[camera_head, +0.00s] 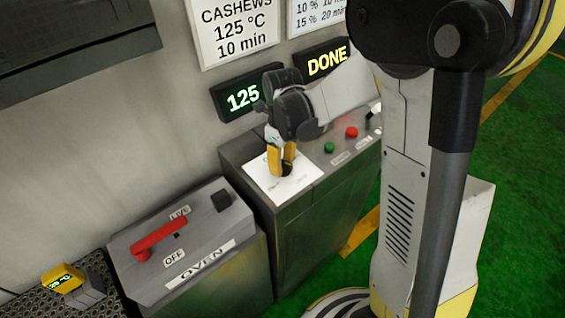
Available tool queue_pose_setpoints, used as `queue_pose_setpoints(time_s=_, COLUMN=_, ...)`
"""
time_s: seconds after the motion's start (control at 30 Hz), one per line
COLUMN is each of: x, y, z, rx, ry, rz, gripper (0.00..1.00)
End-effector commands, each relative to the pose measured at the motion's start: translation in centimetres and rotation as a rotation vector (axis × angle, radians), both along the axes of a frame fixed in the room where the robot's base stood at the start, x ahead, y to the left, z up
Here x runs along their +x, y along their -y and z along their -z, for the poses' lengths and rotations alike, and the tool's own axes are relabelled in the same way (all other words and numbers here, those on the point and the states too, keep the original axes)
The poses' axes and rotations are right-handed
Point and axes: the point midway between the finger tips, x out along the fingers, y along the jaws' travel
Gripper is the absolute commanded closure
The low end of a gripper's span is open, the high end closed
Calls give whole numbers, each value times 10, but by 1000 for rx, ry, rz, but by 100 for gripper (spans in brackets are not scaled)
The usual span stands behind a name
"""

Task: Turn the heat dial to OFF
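The heat dial (287,169) shows as a small dark knob on a white label plate (296,185), on top of the grey metal control box. My gripper (281,162) points down at it from above, with its yellow fingertips at the dial. The fingers hide most of the dial, so its setting cannot be read. The print on the plate is too small and too covered to read. I cannot tell whether the fingers are closed on the dial or only around it.
A green button (329,147) and a red button (351,132) sit right of the plate. The oven box (190,245) with a red lever (158,239) stands at the left. Wall displays read 125 (243,97) and DONE (328,62). A yellow device (63,279) sits lower left.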

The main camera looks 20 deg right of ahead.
Motion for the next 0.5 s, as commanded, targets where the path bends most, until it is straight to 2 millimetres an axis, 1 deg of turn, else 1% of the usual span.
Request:
queue_pose_setpoints(time_s=0.03, x=0, y=0, z=0, rx=0, ry=0, rz=0, gripper=62)
queue_pose_setpoints(time_s=0.07, x=0, y=0, z=0, rx=0, ry=0, rz=0, gripper=66)
queue_pose_setpoints(time_s=0.1, x=0, y=0, z=0, rx=0, ry=0, rz=0, gripper=79)
queue_pose_setpoints(time_s=0.17, x=0, y=0, z=0, rx=0, ry=0, rz=0, gripper=97)
queue_pose_setpoints(time_s=0.2, x=0, y=0, z=0, rx=0, ry=0, rz=0, gripper=100)
queue_pose_setpoints(time_s=0.5, x=0, y=0, z=0, rx=0, ry=0, rz=-17, gripper=100)
